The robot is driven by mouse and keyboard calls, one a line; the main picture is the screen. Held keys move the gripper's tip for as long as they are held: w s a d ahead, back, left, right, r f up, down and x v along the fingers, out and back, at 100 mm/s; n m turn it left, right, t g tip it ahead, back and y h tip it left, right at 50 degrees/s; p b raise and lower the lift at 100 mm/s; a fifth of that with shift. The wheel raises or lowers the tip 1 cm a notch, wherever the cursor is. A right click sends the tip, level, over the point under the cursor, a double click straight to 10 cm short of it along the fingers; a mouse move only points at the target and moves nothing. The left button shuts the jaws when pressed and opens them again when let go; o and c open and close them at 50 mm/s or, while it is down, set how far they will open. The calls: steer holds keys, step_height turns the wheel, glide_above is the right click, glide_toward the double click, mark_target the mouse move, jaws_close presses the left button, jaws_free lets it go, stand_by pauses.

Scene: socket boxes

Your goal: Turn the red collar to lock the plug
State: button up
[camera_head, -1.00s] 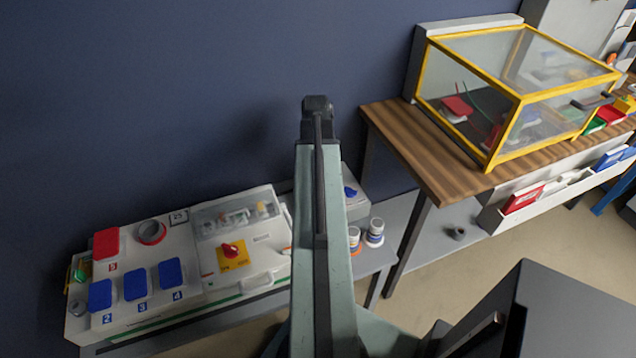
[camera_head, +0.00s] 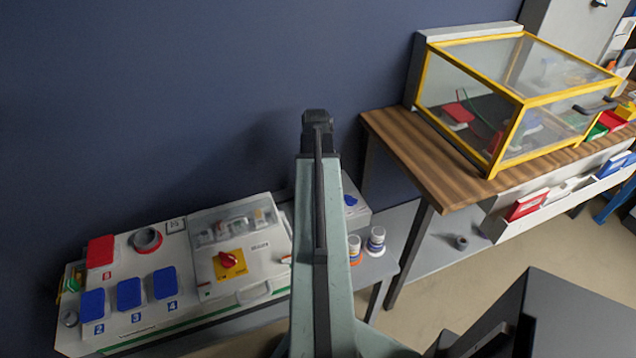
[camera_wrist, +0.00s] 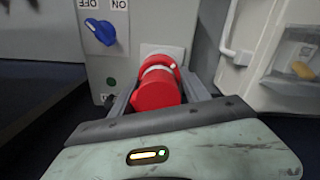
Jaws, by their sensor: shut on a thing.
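In the wrist view a red plug (camera_wrist: 154,94) points into the face of a grey switch box (camera_wrist: 150,20). A red collar (camera_wrist: 160,63) with a white mark sits at its far end, against a pale socket plate (camera_wrist: 172,50). My gripper (camera_wrist: 160,88) has one finger on each side of the red plug and is shut on it. Whether the fingers touch the collar itself is hidden. A blue knob (camera_wrist: 100,32) sits on the box beside OFF and ON labels. In the head view my arm hides the gripper and plug; the box (camera_head: 352,212) shows partly behind it.
Left of my arm stands a white panel (camera_head: 120,325) with blue and red covers and a red rotary switch (camera_head: 229,260). Two small jars (camera_head: 376,240) stand right of the arm. A yellow-framed case (camera_head: 510,135) stands on a wooden bench (camera_head: 400,150).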

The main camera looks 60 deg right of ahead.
steer(key=m, duration=0.4)
steer(key=shift+s+d+m, duration=0.1)
steer(key=shift+s+m, duration=0.05)
steer(key=shift+m, duration=1.85)
steer(key=o, duration=1.4)
steer(key=shift+r, duration=0.1)
step_height(320, 180, up, 8)
steer(key=p, duration=0.8)
steer(key=shift+f, duration=0.2)
